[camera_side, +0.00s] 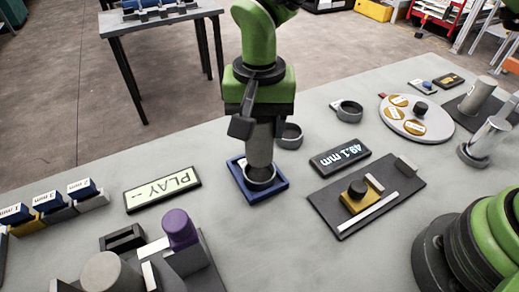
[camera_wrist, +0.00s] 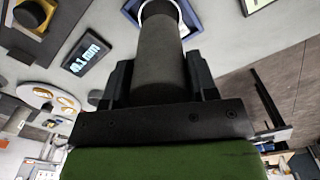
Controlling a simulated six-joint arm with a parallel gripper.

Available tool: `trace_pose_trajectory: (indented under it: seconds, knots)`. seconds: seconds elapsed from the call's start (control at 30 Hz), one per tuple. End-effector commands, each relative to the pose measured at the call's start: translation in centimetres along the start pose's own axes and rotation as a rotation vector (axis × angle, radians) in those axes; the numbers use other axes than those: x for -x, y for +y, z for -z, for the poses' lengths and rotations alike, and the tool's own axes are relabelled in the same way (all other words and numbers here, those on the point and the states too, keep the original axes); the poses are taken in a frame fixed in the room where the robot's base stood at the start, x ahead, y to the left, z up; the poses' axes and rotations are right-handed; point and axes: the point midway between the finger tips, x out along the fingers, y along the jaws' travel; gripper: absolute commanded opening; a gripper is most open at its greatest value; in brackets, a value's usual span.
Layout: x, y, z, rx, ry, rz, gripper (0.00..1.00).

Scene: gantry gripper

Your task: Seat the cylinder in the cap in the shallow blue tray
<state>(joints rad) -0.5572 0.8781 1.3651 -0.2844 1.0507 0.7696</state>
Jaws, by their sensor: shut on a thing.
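My gripper (camera_side: 258,122) is shut on a dark grey cylinder (camera_side: 260,148) and holds it roughly upright above the shallow blue tray (camera_side: 276,190). The cylinder's lower end meets the open top of a grey cap (camera_side: 260,182) lying in the tray. It looks to be at or inside the cap's rim; how deep it sits I cannot tell. In the wrist view the cylinder (camera_wrist: 158,65) runs away from the jaws (camera_wrist: 158,85) to the pale rim of the cap (camera_wrist: 177,12), with the blue tray (camera_wrist: 191,18) around it.
A display reading 49.1 mm (camera_side: 340,158) and a dark plate (camera_side: 390,205) lie to the right.

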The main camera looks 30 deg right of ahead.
Motion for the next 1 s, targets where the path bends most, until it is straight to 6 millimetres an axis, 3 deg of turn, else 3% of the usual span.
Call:
trace_pose_trajectory:
  seconds: [0.4,0.8,0.83,0.93,1.0]
  knots:
    - [-4.7,0.0,0.0,-0.001,0.001,0.001,0.14]
    - [-5.2,0.0,0.1,0.0,0.002,0.002,0.14]
    - [-5.3,0.0,0.1,0.0,0.002,0.002,0.57]
    - [-5.2,0.0,0.1,0.0,0.002,0.002,0.78]
    - [-5.2,0.0,0.1,0.0,0.002,0.002,0.78]
